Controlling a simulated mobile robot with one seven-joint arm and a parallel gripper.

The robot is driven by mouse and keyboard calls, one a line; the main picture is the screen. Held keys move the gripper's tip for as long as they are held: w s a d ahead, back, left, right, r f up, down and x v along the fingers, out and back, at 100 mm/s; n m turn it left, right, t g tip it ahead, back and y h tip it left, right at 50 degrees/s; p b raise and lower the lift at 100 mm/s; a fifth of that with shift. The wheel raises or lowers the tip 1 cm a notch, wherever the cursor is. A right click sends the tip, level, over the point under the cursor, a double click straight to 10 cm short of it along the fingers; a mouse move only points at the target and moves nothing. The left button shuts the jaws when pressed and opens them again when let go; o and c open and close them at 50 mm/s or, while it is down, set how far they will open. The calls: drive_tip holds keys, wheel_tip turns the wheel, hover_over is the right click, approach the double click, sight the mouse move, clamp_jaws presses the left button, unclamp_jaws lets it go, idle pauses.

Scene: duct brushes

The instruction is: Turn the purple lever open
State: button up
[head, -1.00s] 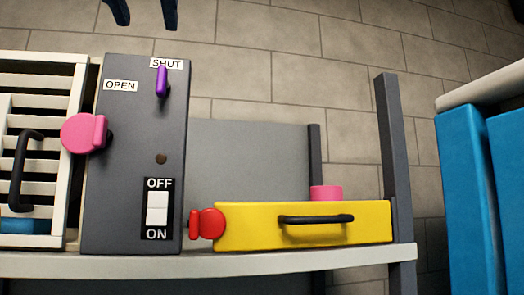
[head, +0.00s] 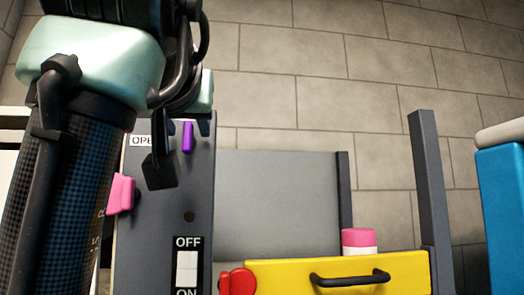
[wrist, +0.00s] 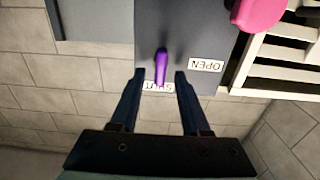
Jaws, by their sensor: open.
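The purple lever (head: 187,137) is on the upper part of the grey panel (head: 165,235). In the wrist view the lever (wrist: 161,66) points at the SHUT label (wrist: 158,87), with the OPEN label (wrist: 206,66) to one side. My gripper (wrist: 158,78) is open, with one finger on each side of the lever's tip and a gap on both sides. In the head view my arm and wrist hide the left of the panel and the SHUT label, and a dark finger shows left of the lever.
A pink knob (head: 121,193) sticks out at the panel's left edge. Below are an OFF/ON switch (head: 187,268), a red latch (head: 238,282) and a yellow drawer (head: 300,272) with a black handle. A white slatted door (wrist: 285,55) stands beside the panel. A blue object (head: 500,215) is at the far right.

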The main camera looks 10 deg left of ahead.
drive_tip(key=shift+s, duration=0.1)
clamp_jaws()
drive_tip(key=shift+n, duration=0.3)
drive_tip(key=n+b, duration=0.1)
drive_tip(key=n, duration=0.3)
drive_tip(key=shift+a, duration=0.15)
drive_tip(key=n, duration=0.5)
drive_tip(key=shift+s+a+f+b, duration=0.1)
drive_tip(key=shift+a+f+b, duration=0.05)
drive_tip(key=shift+b, duration=0.25)
drive_tip(key=n, duration=0.4)
drive_tip(key=shift+a+f, duration=0.15)
drive_tip(key=shift+f, duration=0.05)
drive_tip(key=shift+a+f+n, duration=0.1)
drive_tip(key=shift+f+n, duration=0.05)
drive_tip(key=shift+n, duration=1.95)
